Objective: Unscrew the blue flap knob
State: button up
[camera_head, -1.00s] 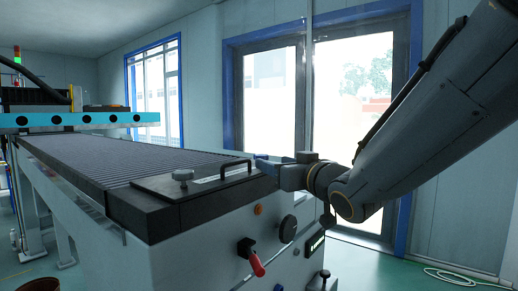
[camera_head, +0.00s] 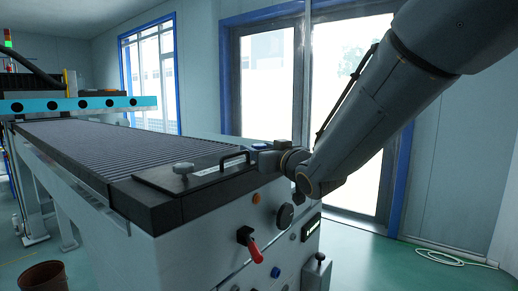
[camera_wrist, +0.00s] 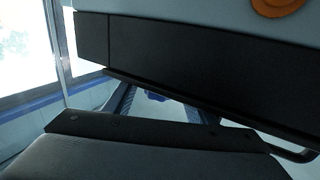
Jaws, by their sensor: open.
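The blue flap knob (camera_wrist: 156,96) shows in the wrist view as a small dark blue shape between my finger pads, mostly hidden by a dark edge in front. My gripper (camera_wrist: 165,108) is open, with one blue-toned finger on each side of the knob; I cannot tell whether either touches it. In the head view, my gripper (camera_head: 259,146) is at the right end of the dark flap plate (camera_head: 210,172), just past the black handle (camera_head: 236,157). The knob cannot be told apart from the fingers there. A grey knob (camera_head: 183,168) sits at the plate's other end.
The machine's front panel carries a red-handled switch (camera_head: 249,243), a black dial (camera_head: 285,216), an orange button (camera_head: 256,198) and a lower blue button (camera_head: 275,271). The slatted bed (camera_head: 110,142) extends back left. A brown bucket (camera_head: 42,276) stands on the floor.

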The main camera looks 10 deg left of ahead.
jog(key=shift+c, duration=0.5)
jog(key=c, duration=1)
jog(key=shift+o, duration=0.2)
